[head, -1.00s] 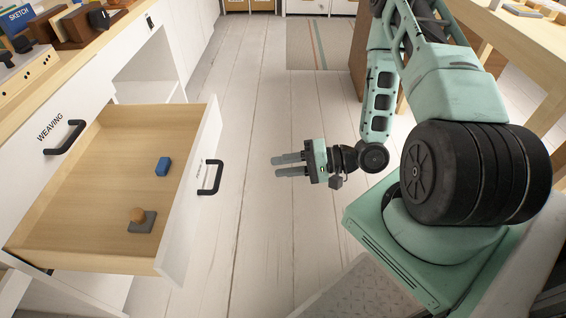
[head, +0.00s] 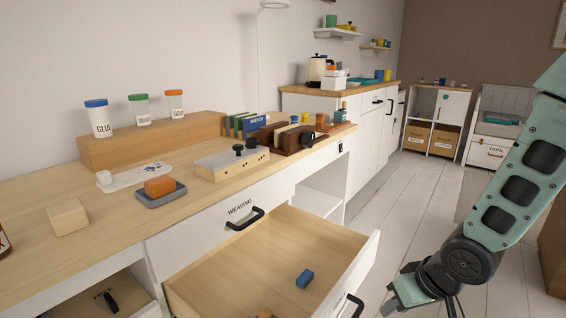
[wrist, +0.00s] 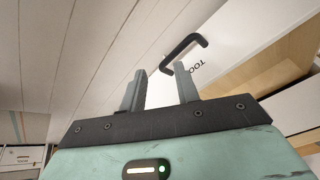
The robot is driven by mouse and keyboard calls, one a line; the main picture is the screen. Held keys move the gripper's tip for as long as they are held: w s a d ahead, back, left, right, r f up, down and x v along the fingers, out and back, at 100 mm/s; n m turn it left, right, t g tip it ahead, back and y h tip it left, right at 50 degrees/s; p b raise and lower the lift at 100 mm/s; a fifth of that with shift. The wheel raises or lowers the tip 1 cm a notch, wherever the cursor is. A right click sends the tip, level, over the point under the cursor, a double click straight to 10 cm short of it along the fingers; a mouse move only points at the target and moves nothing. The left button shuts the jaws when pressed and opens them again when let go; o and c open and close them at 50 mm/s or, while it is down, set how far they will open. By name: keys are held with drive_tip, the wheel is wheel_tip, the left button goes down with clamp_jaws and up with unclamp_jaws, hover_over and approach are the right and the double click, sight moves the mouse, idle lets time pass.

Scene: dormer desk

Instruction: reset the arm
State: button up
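My gripper (wrist: 160,72) is open and empty in the wrist view, its two grey fingers apart with nothing between them. In the head view only part of my gripper's body shows at the bottom edge, right of the open drawer, and its fingertips are not clear there. My arm (head: 505,200) comes down from the right edge with its elbow bent. A black handle (wrist: 184,48) on a white front lettered "TOO" shows beyond the fingertips in the wrist view; they look apart from it.
The desk top (head: 110,225) carries jars, blocks and a tray. Bare floor (head: 405,190) runs back between desk and arm.

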drive_tip(key=s+a+r+n+g+h, duration=0.1)
drive_tip(key=s+a+r+n, duration=0.1)
drive_tip(key=s+a+r, duration=0.3)
drive_tip(key=s+a+r+n+g, duration=0.1)
drive_tip(key=s+r, duration=0.2)
drive_tip(key=s, duration=0.5)
drive_tip(key=s+a+r+n+g+h, duration=0.1)
drive_tip(key=s+a+r+n+g, duration=0.15)
drive_tip(key=s+r, duration=0.3)
wheel_tip(320, 180, up, 28)
drive_tip(key=p, duration=2.9)
drive_tip(key=shift+r+m+t, duration=0.2)
drive_tip(key=shift+m+t, duration=0.25)
